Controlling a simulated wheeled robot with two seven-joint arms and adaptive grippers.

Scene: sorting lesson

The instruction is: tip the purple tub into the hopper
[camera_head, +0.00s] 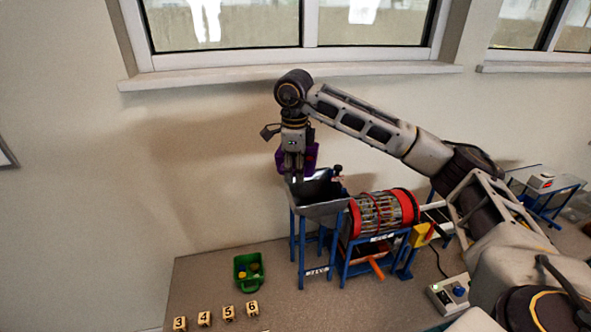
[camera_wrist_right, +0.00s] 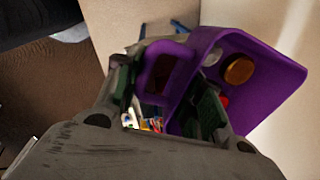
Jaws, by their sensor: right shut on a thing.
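The purple tub (camera_head: 312,158) is held up just above the hopper, mostly behind my right gripper (camera_head: 294,172) in the head view. In the right wrist view the tub (camera_wrist_right: 285,72) fills the upper right, and my right gripper (camera_wrist_right: 165,92) is shut on its handle. An orange-brown disc, a grey round piece and a bit of red show inside the tub. I cannot tell how far it is tilted. The hopper (camera_head: 322,210) is a grey open trough on a blue stand, with a dark inside. My left gripper is not in view.
A red-rimmed wire drum (camera_head: 383,212) stands right of the hopper on a blue frame. A green tub (camera_head: 248,272) with yellow pieces and numbered blocks (camera_head: 228,313) lie on the table at front left. A control box (camera_head: 451,295) sits at front right. The wall is close behind.

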